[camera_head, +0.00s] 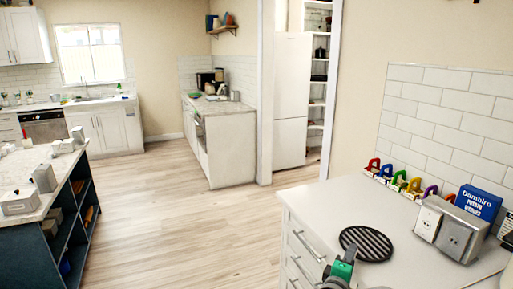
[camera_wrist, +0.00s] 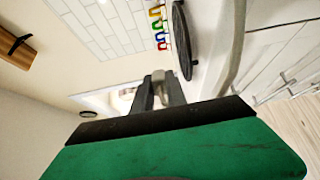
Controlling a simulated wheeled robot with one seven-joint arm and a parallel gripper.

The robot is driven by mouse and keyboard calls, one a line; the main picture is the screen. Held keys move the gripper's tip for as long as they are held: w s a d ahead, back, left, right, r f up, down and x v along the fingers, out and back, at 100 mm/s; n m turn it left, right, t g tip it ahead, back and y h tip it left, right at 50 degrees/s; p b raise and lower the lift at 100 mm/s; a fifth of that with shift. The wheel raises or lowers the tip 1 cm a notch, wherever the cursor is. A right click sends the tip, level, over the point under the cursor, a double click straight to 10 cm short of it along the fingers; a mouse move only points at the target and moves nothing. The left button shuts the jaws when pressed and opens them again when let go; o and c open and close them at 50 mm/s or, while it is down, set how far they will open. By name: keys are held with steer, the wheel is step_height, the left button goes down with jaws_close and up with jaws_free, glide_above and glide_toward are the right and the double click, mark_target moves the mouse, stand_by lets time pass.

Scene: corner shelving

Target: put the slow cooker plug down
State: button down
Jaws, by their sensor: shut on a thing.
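My gripper (camera_head: 344,264), with its green body, is at the front edge of the white counter, just in front of the black ridged round trivet. In the wrist view the dark fingers of my gripper (camera_wrist: 160,90) are closed together on a small pale grey piece, the slow cooker plug (camera_wrist: 158,76). Only a little of the plug shows between the fingertips; the rest is hidden. In the head view I cannot make out the plug. I cannot tell whether it touches the counter. A slow cooker is not clearly identifiable in either view.
The black trivet (camera_head: 366,243) lies near my gripper, also in the wrist view (camera_wrist: 182,40). Grey outlet boxes (camera_head: 450,231), a blue Dambiro box (camera_head: 478,204) and several coloured padlock-like items (camera_head: 400,181) line the wall. The counter (camera_head: 335,205) is bare behind the trivet.

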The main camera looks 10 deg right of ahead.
steer(key=w+a+n+t+y, duration=0.1)
steer(key=a+n+t+y, duration=0.1)
steer(key=a, duration=1.1)
steer(key=w+a+n+t+y, duration=0.1)
steer(key=a+n+t+y, duration=0.2)
steer(key=a, duration=1)
steer(key=n+y, duration=0.1)
steer(key=y, duration=0.1)
steer(key=shift+w+a+y, duration=0.25)
steer(key=shift+w+y, duration=0.15)
steer(key=shift+f, duration=0.2)
